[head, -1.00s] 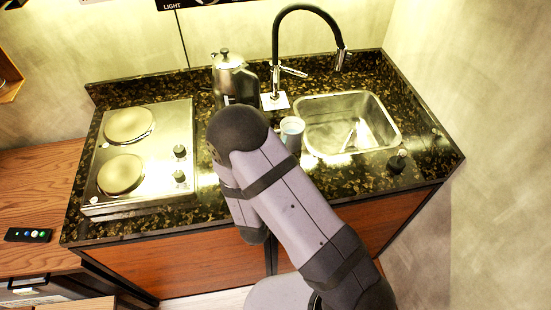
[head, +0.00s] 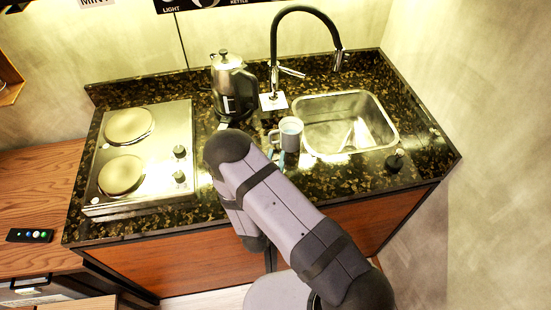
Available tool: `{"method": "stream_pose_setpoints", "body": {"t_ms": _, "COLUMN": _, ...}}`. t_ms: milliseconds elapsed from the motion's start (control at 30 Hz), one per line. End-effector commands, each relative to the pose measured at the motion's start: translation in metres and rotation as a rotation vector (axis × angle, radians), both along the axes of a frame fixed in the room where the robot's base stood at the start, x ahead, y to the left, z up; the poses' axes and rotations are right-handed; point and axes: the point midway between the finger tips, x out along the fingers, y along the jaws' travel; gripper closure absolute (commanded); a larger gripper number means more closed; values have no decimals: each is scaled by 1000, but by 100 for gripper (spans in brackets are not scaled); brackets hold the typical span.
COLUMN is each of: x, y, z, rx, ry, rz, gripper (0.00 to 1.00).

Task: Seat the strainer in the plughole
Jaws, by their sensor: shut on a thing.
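My gripper does not show in the head view; the end of my arm is hidden behind my own upper link and elbow. The steel sink (head: 386,108) is set into the right side of the counter. Bright reflections in its basin keep me from making out the plughole. I cannot make out the strainer anywhere. A small black knob-like thing (head: 396,160) stands on the counter by the sink's front right corner; I cannot tell what it is.
A white mug (head: 291,132) stands just left of the sink, with a small bluish thing (head: 280,158) below it. The black tap (head: 306,10) arches behind. A steel kettle (head: 228,82) stands further left, beside the two-plate hob (head: 160,150). The counter's right end is mostly clear.

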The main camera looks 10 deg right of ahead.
Motion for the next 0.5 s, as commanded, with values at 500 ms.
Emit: {"method": "stream_pose_setpoints", "body": {"t_ms": 500, "x": 0, "y": 0, "z": -8, "rx": 1, "ry": -1, "rz": 0, "gripper": 100}}
